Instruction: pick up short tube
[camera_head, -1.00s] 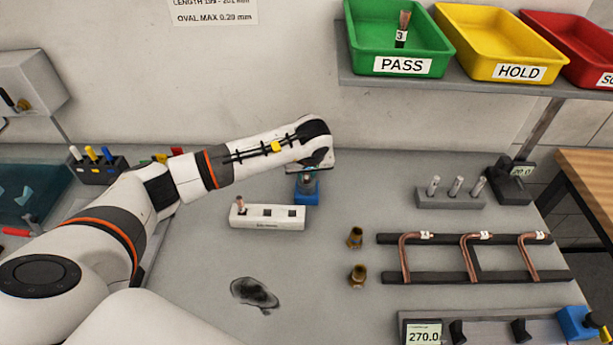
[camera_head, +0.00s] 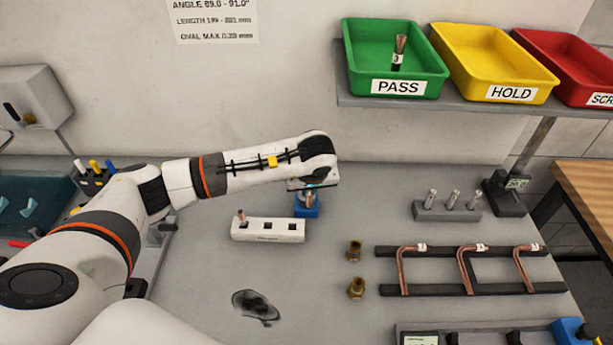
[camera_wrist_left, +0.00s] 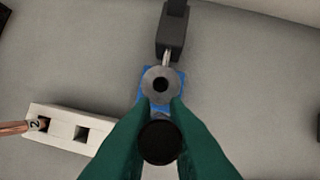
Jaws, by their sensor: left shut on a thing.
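My left gripper (camera_head: 312,190) is over the blue fixture (camera_head: 305,210) at the back middle of the bench. In the left wrist view its green fingers (camera_wrist_left: 160,135) are shut on a short tube (camera_wrist_left: 160,143), seen end-on as a dark round end. Just beyond it is a grey ring (camera_wrist_left: 161,84) on the blue fixture. I cannot tell whether the held tube is clear of the fixture. Another short copper tube (camera_head: 241,215) stands in the left hole of the white block (camera_head: 268,232); its label 2 shows in the wrist view (camera_wrist_left: 35,125). My right gripper is not in view.
Bent copper tubes (camera_head: 402,272) lie on a black rack (camera_head: 440,290) at the right. Two brass fittings (camera_head: 355,250), a grey pin block (camera_head: 446,210) and a dark stain (camera_head: 257,306) are nearby. The green PASS bin (camera_head: 396,60) on the shelf holds a tube labelled 3.

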